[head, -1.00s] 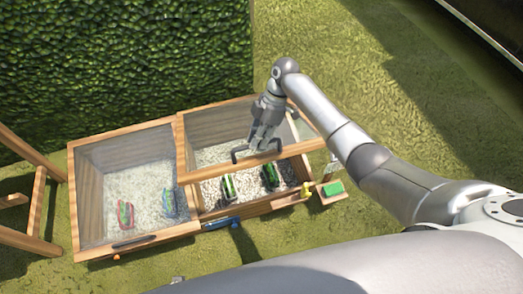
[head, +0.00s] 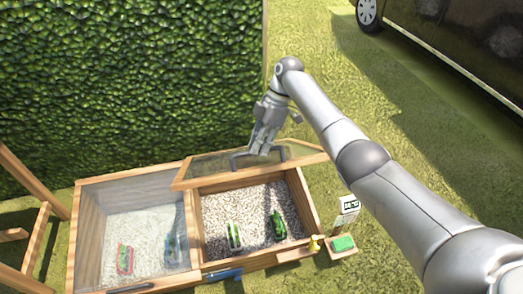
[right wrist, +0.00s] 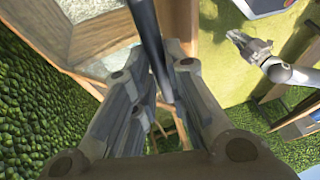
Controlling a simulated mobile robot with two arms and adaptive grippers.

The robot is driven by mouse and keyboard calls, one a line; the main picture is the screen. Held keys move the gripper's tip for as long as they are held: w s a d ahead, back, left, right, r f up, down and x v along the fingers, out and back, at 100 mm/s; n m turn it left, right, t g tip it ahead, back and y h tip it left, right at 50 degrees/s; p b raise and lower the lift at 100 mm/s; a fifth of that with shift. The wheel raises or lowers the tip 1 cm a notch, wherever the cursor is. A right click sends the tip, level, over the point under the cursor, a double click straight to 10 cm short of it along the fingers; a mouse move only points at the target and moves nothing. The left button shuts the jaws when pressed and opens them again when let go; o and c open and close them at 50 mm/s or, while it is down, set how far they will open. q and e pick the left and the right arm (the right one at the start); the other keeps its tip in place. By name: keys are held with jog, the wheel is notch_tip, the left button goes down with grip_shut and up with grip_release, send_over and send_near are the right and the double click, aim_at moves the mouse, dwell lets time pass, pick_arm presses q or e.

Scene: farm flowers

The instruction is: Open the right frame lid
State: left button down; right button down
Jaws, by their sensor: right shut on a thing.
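The right frame lid (head: 215,181), a wooden frame with a clear pane, is raised and tilted back over the right compartment of the wooden cold frame (head: 311,205). My right gripper (head: 262,148) is shut on the lid's dark handle (head: 238,163). In the right wrist view the handle (right wrist: 150,45) runs as a dark bar between the fingers of my right gripper (right wrist: 165,85). My left gripper (right wrist: 250,45) shows small in the right wrist view, away from the lid; its jaw state is unclear.
The left lid (head: 130,185) is closed over its compartment. Two green-and-white items stand on the gravel (head: 255,205) in the right compartment. A green block (head: 342,243) is on a side shelf at the right.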

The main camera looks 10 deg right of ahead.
jog(key=shift+w+d+f, duration=0.1)
jog(key=shift+w+f, duration=0.1)
jog(key=shift+f, duration=0.25)
jog(key=c, duration=1.9)
grip_release()
jog(key=shift+o, duration=1.3)
jog(key=shift+w+f, duration=0.2)
jog(key=shift+f, duration=0.05)
jog(key=shift+o, duration=0.9)
jog(key=shift+w+f, duration=0.15)
jog(key=shift+w, duration=0.25)
jog(key=shift+r, duration=0.25)
jog(key=shift+r, duration=0.15)
jog(key=v, duration=1.1)
jog(key=shift+r, duration=0.3)
